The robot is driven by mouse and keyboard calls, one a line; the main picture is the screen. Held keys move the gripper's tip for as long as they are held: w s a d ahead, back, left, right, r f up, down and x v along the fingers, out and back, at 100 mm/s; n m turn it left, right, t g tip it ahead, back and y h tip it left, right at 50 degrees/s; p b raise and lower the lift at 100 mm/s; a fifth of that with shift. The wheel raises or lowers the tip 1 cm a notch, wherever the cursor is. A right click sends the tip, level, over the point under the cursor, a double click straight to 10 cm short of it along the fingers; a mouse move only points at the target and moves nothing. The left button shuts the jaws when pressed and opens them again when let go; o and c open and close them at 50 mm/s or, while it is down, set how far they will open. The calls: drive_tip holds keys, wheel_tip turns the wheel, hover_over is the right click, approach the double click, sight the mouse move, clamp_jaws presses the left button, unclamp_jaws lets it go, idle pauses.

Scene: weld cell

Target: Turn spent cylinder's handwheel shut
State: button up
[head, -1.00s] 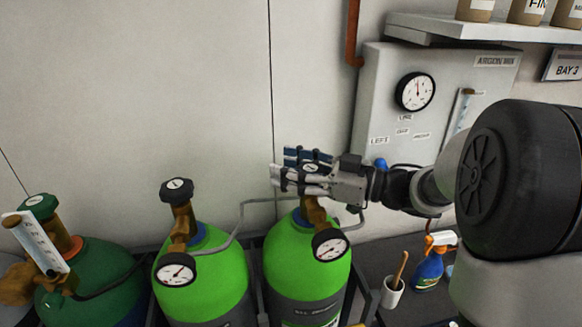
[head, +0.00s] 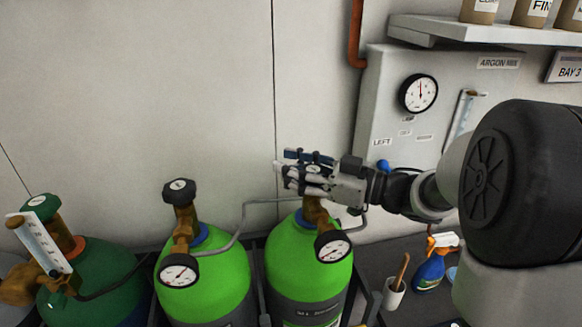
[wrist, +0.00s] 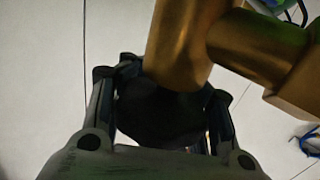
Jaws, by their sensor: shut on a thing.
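Two bright green cylinders stand side by side. The right cylinder (head: 308,268) has a brass valve and a round gauge (head: 332,246). My gripper (head: 305,172) is shut on the dark handwheel (wrist: 160,112) on top of this valve. In the wrist view the handwheel sits between the fingers, below the brass valve body (wrist: 185,45). In the head view the fingers mostly cover it. The left green cylinder (head: 205,280) has its own black handwheel (head: 180,190) and gauge (head: 178,271), clear of my gripper. I cannot tell from the labels which cylinder is spent.
A dark green cylinder (head: 95,270) with a flowmeter tube (head: 42,243) stands at far left. Grey hoses run behind the valves. A panel with a line gauge (head: 418,94) is on the wall. A cup (head: 394,296) and spray bottle (head: 430,270) stand at right.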

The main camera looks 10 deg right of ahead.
sight(306, 166)
drive_tip(key=shift+w+d+f+m+t+h+p, duration=0.1)
drive_tip(key=shift+d+m+t+h+p, duration=0.1)
drive_tip(key=shift+m+t+h, duration=0.35)
drive_tip(key=shift+w+d+m+t+h+p, duration=0.1)
drive_tip(key=shift+m+t+h+p, duration=0.05)
drive_tip(key=shift+m+t+h, duration=0.4)
drive_tip(key=shift+c, duration=0.2)
drive_tip(key=h, duration=0.1)
drive_tip(key=m+t+h, duration=0.1)
drive_tip(key=m+t, duration=0.1)
drive_tip(key=shift+w+d+f+h, duration=0.15)
drive_tip(key=shift+w+d+h, duration=0.15)
drive_tip(key=shift+h, duration=0.1)
drive_tip(key=shift+w+d+f+m+t+h+b, duration=0.1)
drive_tip(key=shift+d+m+t+h+b, duration=0.25)
drive_tip(key=shift+m+h+b, duration=0.5)
drive_tip(key=shift+w+d+r+m+t+h+b, duration=0.1)
drive_tip(key=shift+m+t+h+b, duration=0.4)
drive_tip(key=shift+h, duration=0.6)
drive_tip(key=shift+w+d+f+m+t+h+b, duration=0.1)
drive_tip(key=shift+d+m+t+h+b, duration=0.15)
drive_tip(key=shift+m+t+h+b, duration=0.45)
drive_tip(key=shift+d+g+h, duration=0.1)
drive_tip(key=shift+g+h, duration=0.15)
drive_tip(key=shift+h, duration=0.2)
